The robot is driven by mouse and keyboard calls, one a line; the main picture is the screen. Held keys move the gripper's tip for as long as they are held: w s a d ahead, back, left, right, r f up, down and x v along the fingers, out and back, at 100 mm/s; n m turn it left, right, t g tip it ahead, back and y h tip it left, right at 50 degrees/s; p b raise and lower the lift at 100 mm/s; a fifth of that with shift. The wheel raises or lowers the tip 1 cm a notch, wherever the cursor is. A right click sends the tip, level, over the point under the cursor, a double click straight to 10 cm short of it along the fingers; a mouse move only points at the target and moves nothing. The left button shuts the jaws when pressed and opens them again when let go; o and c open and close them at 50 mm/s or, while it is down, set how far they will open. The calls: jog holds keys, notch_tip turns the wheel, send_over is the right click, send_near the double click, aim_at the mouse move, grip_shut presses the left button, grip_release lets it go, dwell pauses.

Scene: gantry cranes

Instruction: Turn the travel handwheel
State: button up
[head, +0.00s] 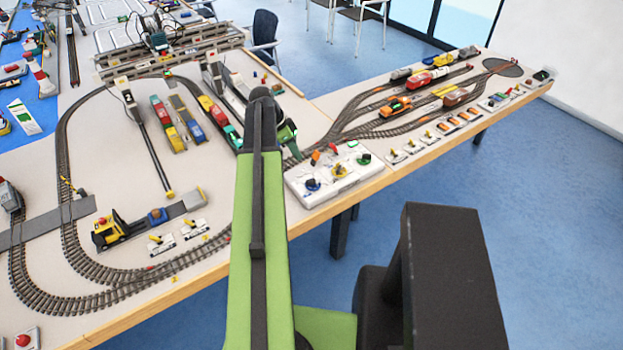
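A white control box (322,193) stands at the table's front edge, right of my arm. I cannot tell which of these is the travel handwheel. My green and black arm rises in front of the table and hides the box's left surroundings. A little of my forearm shows beyond it, near the box's back left corner. My gripper's fingers cannot be made out, nor whether they touch anything.
A gantry crane (160,45) spans the tracks at the back left. Model trains (397,107) stand on the right sidings. A yellow-and-black vehicle (110,231) sits at the left. Small switches line the right front edge. Chairs stand behind; blue floor is free at the right.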

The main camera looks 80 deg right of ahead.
aim_at(314, 180)
jog(key=b+x, duration=1.5)
jog(key=x, duration=0.1)
jog(key=shift+f+b, duration=0.3)
jog(key=shift+f, duration=0.1)
jog(key=shift+s+d+f+b, duration=0.15)
jog(key=shift+s+f+b, duration=0.1)
jog(key=shift+f+b, duration=0.1)
jog(key=shift+r, duration=0.1)
jog(key=shift+c, duration=0.4)
grip_shut()
jog(key=shift+a, duration=0.25)
jog(key=shift+d, duration=0.15)
